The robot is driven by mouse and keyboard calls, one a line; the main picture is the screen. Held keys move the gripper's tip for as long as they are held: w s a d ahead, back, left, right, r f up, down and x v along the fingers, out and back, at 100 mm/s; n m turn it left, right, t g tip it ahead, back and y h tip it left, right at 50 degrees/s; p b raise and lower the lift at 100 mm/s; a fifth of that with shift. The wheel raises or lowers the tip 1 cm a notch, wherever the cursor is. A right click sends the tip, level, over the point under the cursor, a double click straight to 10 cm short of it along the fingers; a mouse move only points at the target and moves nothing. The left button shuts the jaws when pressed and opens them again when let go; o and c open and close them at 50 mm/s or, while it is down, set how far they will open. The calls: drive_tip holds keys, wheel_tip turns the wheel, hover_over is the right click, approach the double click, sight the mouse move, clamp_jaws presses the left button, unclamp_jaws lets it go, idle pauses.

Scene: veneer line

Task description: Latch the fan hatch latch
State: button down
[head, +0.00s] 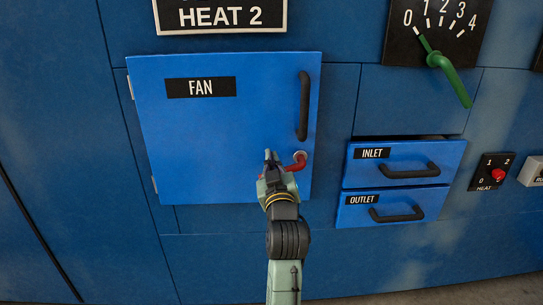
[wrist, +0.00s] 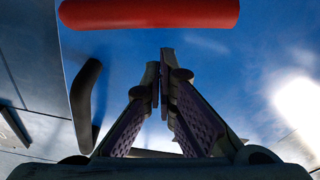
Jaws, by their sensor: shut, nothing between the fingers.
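The fan hatch (head: 220,130) is a bright blue door labelled FAN, and it looks closed. My gripper (head: 269,155) is shut and empty in front of the door, just left of the latch. In the wrist view the red latch lever (wrist: 150,13) lies across the top, apart from the closed fingertips (wrist: 160,75). I cannot tell whether the fingers touch the door.
A black door handle (head: 304,106) stands above the latch. To the right are the INLET drawer (head: 400,155), slightly open, and the OUTLET drawer (head: 400,198). A green dial lever (head: 450,75) and a red HEAT knob (head: 498,174) are farther right.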

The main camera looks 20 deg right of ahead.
drive_tip(key=shift+s+d+f, duration=0.15)
drive_tip(key=shift+s+f, duration=0.1)
drive_tip(key=shift+f, duration=0.45)
drive_tip(key=shift+f+n+b, duration=0.4)
drive_tip(key=shift+n+b, duration=0.2)
drive_tip(key=shift+b, duration=0.05)
drive_tip(key=shift+f, duration=0.15)
drive_tip(key=s+d+f+n+g+y+b, duration=0.1)
drive_tip(key=d+f+n+b, duration=0.3)
drive_tip(key=n+b, duration=0.9)
wheel_tip(320, 180, down, 3)
drive_tip(key=shift+f+y+b, duration=0.1)
drive_tip(key=shift+y+b, duration=0.3)
drive_tip(key=shift+y, duration=0.2)
drive_tip(key=shift+s+d, duration=0.1)
